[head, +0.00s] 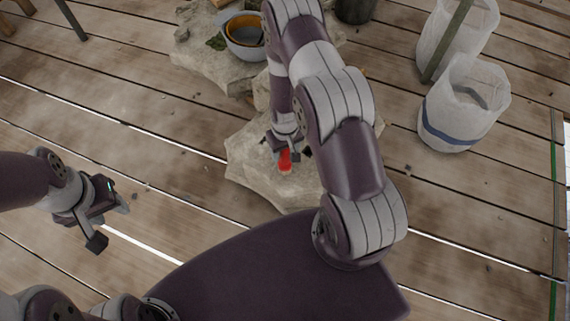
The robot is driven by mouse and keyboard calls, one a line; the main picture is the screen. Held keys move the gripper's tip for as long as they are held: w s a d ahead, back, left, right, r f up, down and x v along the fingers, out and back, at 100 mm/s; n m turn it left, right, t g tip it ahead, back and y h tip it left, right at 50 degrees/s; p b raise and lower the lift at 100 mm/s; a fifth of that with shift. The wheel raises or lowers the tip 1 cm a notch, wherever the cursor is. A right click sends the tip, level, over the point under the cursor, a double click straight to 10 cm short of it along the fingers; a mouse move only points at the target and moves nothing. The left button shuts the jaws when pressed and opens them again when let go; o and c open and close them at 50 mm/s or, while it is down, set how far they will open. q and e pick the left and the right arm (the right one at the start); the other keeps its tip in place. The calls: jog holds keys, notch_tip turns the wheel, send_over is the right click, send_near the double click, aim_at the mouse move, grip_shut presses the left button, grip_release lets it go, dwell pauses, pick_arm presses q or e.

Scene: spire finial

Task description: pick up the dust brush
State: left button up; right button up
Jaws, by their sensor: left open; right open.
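A small red object (285,161), perhaps part of the dust brush, shows on the pale flat stone in the middle of the head view. My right gripper (285,151) is right over it, pointing down, with its fingers apart around or beside it; I cannot tell if they touch it. My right arm and gripper hide much of that spot. My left gripper (113,225) is open and empty over the planks at the left, well away from the stone.
The stone slab (250,165) rests on a plank floor with gaps. Behind it are another rock (205,55), a grey bowl (243,48) and a dark pot (355,10). White bags (460,110) stand at the right. The floor at left is mostly clear.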

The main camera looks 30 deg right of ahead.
jog(key=shift+f, duration=0.9)
jog(key=shift+r, duration=0.15)
grip_shut()
jog(key=shift+r, duration=0.1)
